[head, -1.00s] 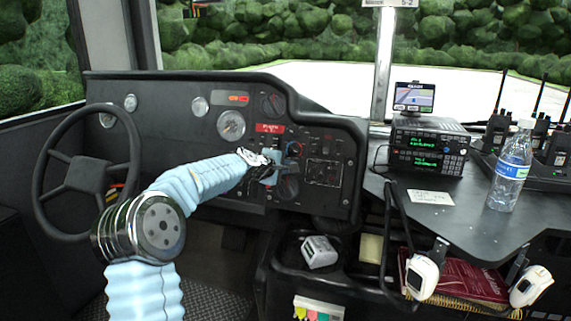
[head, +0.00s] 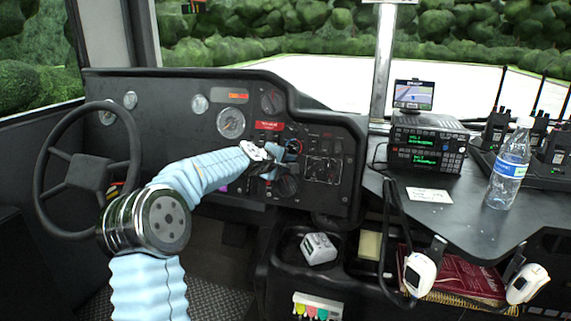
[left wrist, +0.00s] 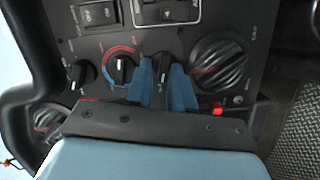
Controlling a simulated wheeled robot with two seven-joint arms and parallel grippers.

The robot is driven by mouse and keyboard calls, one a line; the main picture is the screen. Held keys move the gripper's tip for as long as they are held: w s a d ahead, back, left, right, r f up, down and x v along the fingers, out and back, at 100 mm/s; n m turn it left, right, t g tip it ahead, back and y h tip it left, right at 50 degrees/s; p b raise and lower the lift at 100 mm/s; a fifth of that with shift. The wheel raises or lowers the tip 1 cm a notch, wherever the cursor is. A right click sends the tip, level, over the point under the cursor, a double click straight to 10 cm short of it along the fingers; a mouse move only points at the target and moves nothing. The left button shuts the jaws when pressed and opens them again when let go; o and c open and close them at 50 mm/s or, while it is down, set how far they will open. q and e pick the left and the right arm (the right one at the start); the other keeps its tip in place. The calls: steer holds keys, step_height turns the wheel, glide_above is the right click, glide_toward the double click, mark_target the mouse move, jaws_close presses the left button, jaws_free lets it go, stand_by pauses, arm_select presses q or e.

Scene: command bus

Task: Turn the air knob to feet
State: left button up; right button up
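The air knob (left wrist: 162,67) is a black dial with a raised bar, on the black dashboard panel in the left wrist view. Its bar looks upright there, with a light pointer mark. My left gripper (left wrist: 162,84) has one blue finger on each side of this bar and looks closed on it. In the head view my left gripper (head: 280,158) is at the control panel, and its hand hides most of the knob. The knob's printed symbols are too small to read. My right gripper is not in view.
In the left wrist view, a knob with a red and blue ring (left wrist: 122,68) sits left of the air knob. A large ribbed knob (left wrist: 220,62) is to its right, with a small red light (left wrist: 217,108) below. The steering wheel (head: 88,172) stands left of my arm.

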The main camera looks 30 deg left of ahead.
arm_select(q)
steer(key=shift+o, duration=0.9)
steer(key=shift+f, duration=0.25)
steer(key=shift+s, duration=0.1)
steer(key=b+v, duration=0.3)
steer(key=v, duration=1)
steer(key=shift+s+r, duration=0.2)
steer(key=shift+r, duration=0.05)
